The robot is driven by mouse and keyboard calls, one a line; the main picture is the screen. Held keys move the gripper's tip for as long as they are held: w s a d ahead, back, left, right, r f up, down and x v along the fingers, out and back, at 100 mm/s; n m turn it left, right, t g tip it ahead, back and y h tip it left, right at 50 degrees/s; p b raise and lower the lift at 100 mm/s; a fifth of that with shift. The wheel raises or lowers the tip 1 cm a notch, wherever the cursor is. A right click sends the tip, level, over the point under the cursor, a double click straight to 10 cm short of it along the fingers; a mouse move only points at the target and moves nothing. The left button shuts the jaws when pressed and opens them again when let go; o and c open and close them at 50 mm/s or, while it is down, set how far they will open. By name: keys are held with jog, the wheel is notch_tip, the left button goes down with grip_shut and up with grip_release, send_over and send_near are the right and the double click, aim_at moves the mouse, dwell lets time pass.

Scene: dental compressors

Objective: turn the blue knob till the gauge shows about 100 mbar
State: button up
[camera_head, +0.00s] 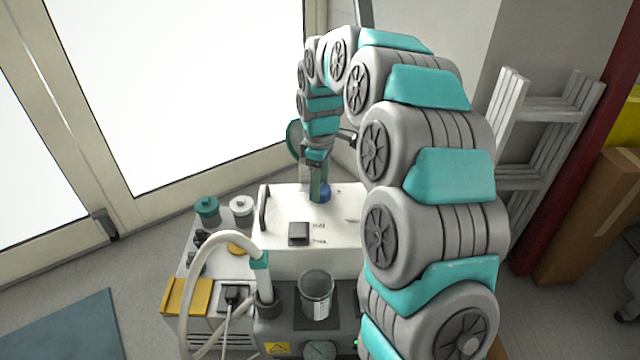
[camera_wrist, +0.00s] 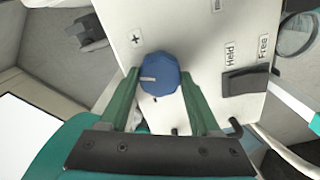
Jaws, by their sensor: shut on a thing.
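The blue knob (camera_wrist: 160,72) sits on the white panel of the unit, with a short pale mark on its face pointing to the left in the wrist view. A plus label (camera_wrist: 137,40) is printed on the panel near it. My gripper (camera_wrist: 159,88) is shut on the knob, one green finger on each side. In the head view my gripper (camera_head: 316,189) reaches down to the white housing (camera_head: 282,260), and the blue knob (camera_head: 326,193) shows partly beside the fingers. I cannot make out a readable gauge face or needle in either view.
A black rocker switch (camera_wrist: 245,82) with Held and Free labels is on the same panel. A clear cup (camera_head: 317,295), a pale curved hose (camera_head: 190,270) and green and white capped fittings (camera_head: 207,208) stand around the housing. A white rack (camera_head: 545,130) is at the right.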

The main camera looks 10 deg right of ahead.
jog(key=o, duration=1.4)
notch_tip(320, 180, up, 7)
jog(key=shift+r, duration=0.45)
